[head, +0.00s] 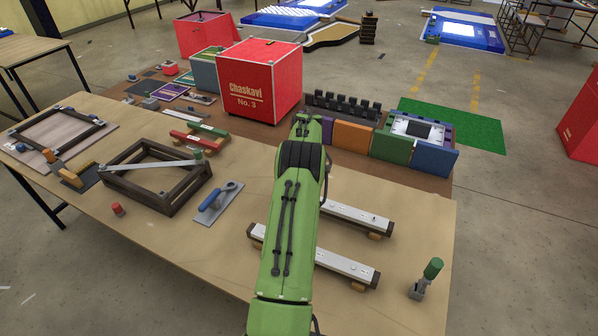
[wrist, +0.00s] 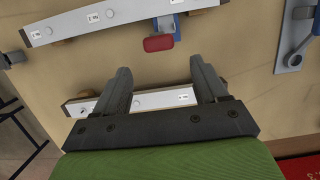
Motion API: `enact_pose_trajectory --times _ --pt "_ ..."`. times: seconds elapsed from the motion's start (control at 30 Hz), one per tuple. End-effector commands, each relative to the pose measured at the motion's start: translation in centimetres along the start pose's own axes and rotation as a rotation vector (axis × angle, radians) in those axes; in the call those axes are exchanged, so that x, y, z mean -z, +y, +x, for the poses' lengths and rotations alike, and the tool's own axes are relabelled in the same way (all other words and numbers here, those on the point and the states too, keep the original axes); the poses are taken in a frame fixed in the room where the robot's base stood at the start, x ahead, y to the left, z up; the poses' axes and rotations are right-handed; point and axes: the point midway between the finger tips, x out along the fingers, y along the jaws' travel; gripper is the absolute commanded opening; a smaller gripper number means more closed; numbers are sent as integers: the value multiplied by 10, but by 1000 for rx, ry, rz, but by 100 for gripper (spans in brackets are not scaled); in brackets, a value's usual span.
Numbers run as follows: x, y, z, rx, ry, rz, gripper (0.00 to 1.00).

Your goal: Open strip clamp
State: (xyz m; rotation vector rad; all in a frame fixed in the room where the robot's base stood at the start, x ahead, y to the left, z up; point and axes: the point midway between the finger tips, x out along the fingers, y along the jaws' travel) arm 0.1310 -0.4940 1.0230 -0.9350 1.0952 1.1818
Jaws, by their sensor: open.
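The strip clamp (wrist: 172,24) has a blue body and a red grip (wrist: 158,43). In the wrist view it sits at the right end of a white strip (wrist: 95,18), its red grip pointing toward my gripper. My gripper (wrist: 163,76) is open and empty, its fingers apart from the red grip. A second white strip (wrist: 160,98) passes behind the fingers. In the head view my green arm hides the clamp and my gripper. The near strip (head: 345,267) and the far strip (head: 357,217) show to the right of it.
A toggle clamp with a green handle (head: 433,268) stands at the table's right. A blue-handled trowel (head: 218,203) and a wooden frame (head: 165,200) lie left of my arm. A red box (head: 258,80) and coloured panels (head: 352,136) stand behind. The table front is mostly clear.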

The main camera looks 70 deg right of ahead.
Motion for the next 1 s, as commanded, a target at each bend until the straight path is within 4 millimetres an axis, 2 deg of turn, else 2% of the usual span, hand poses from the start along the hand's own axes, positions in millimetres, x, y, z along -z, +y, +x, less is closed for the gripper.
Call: enact_pose_trajectory --times 0.1,0.2,0.3,0.4,0.53,1.0 --pt "1 -1 -36 2 4 1 72" --pt "0 -1 -63 2 3 0 72" --pt "0 -1 -82 1 0 0 72" --pt "0 -1 -94 0 -1 0 72" --pt "-1 0 -99 0 -2 0 72" --pt "0 0 -97 0 -2 0 72"
